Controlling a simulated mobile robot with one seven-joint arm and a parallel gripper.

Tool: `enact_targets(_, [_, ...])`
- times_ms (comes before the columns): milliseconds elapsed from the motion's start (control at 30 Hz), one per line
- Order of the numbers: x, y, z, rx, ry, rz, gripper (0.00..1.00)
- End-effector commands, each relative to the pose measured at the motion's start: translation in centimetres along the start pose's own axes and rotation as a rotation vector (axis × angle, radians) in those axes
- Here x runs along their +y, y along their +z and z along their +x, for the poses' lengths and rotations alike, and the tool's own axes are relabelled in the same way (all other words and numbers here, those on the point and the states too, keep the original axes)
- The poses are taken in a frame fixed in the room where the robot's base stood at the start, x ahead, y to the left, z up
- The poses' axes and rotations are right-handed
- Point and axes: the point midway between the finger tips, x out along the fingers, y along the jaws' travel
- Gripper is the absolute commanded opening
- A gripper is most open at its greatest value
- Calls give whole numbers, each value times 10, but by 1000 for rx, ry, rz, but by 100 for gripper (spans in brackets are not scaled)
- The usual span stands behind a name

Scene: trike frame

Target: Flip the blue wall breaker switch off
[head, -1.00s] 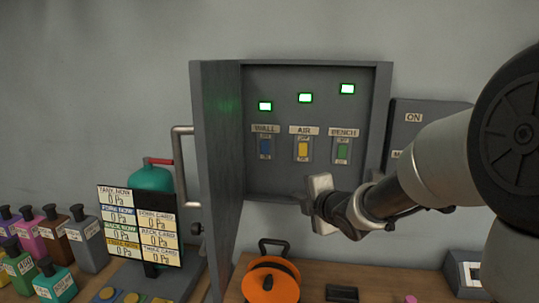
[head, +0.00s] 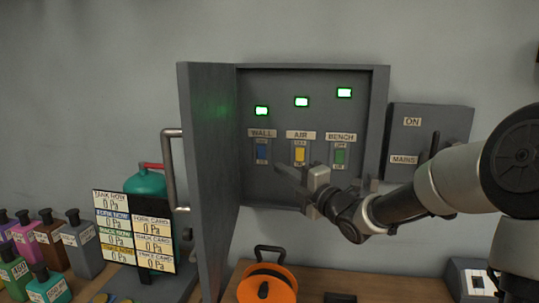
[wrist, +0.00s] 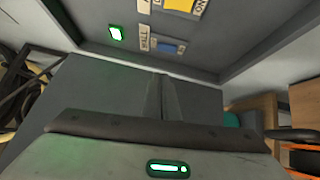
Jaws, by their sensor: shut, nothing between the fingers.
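The blue WALL breaker switch (head: 262,151) is the leftmost of three switches in the open grey panel. The small green lamp (head: 261,111) above it is lit. The blue switch also shows in the wrist view (wrist: 172,47), ahead of the fingertips. My gripper (head: 280,169) is shut and empty, in front of the panel's lower part. Its fingers point left, with their tips below and slightly right of the blue switch. In the wrist view the closed fingers (wrist: 163,95) point toward the panel. A gap seems to lie between tips and switch; contact is not visible.
The yellow AIR switch (head: 300,154) and green BENCH switch (head: 340,156) sit to the right, their lamps lit. The open panel door (head: 210,170) stands out on the left. The MAINS box (head: 430,130) is at right. An orange reel (head: 266,287) is on the bench below.

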Motion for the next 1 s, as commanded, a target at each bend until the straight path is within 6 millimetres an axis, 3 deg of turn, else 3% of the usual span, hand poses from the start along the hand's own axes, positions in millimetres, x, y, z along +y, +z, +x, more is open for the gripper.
enact_targets(367, [2,-1,81,2,2,5,0])
enact_targets(400, [2,6,86,-2,1,5,0])
enact_targets(633, [1,25,104,-1,1,3,0])
enact_targets(1000, [0,28,107,0,0,1,0])
